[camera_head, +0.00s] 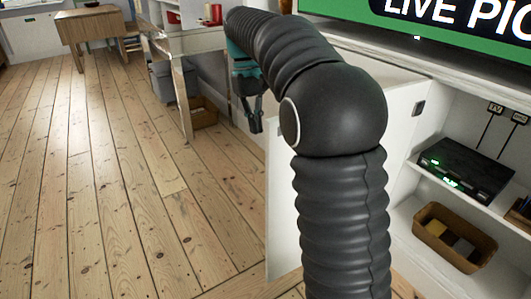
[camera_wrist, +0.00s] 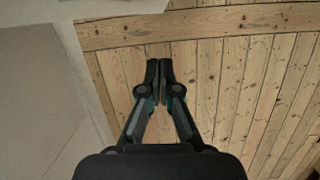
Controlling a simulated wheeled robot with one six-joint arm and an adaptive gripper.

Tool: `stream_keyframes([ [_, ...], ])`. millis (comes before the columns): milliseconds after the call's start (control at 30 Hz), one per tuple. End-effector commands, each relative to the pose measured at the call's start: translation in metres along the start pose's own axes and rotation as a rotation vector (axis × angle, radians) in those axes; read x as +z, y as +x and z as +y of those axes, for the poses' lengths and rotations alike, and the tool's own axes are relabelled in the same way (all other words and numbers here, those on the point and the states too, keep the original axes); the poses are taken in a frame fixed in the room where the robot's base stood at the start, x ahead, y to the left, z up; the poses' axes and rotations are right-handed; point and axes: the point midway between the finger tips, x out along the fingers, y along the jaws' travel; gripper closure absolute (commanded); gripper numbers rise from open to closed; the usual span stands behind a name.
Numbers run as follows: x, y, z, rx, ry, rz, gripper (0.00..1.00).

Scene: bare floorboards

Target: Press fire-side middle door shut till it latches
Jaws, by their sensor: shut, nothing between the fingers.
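A white door (camera_head: 281,215) stands open at the low white cabinet, its middle hidden behind my black arm. Its upper right part, with a small dark fitting, shows right of the arm beside the open compartment. My gripper (camera_head: 255,126) points down beyond the door's far side, with a visible gap in the picture; its depth from the door is hard to judge. In the wrist view my gripper (camera_wrist: 162,66) is shut and empty over floorboards. A pale flat surface (camera_wrist: 45,100) lies left of the fingers; I cannot tell whether it is the door.
The open compartment holds a black box with green lights (camera_head: 465,170) and a basket (camera_head: 453,241). A screen (camera_head: 450,22) stands above. A desk (camera_head: 190,42), a grey bin (camera_head: 173,82) and a brown box (camera_head: 200,116) are farther back. The floor at left is clear.

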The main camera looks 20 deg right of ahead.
Motion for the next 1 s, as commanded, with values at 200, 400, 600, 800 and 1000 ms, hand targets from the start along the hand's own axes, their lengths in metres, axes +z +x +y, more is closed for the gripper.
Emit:
stream_keyframes([
  [200, 0.0, 0.044, 0.0, 0.0, 0.0, -0.002, 1.0],
  [400, 0.021, 0.055, 0.0, 0.0, 0.001, 0.002, 1.0],
  [600, 0.036, 0.059, 0.0, 0.0, 0.001, 0.001, 1.0],
  [800, 0.04, 0.059, 0.0, 0.0, 0.001, 0.002, 1.0],
  [1000, 0.04, 0.059, 0.0, 0.0, 0.001, 0.001, 1.0],
])
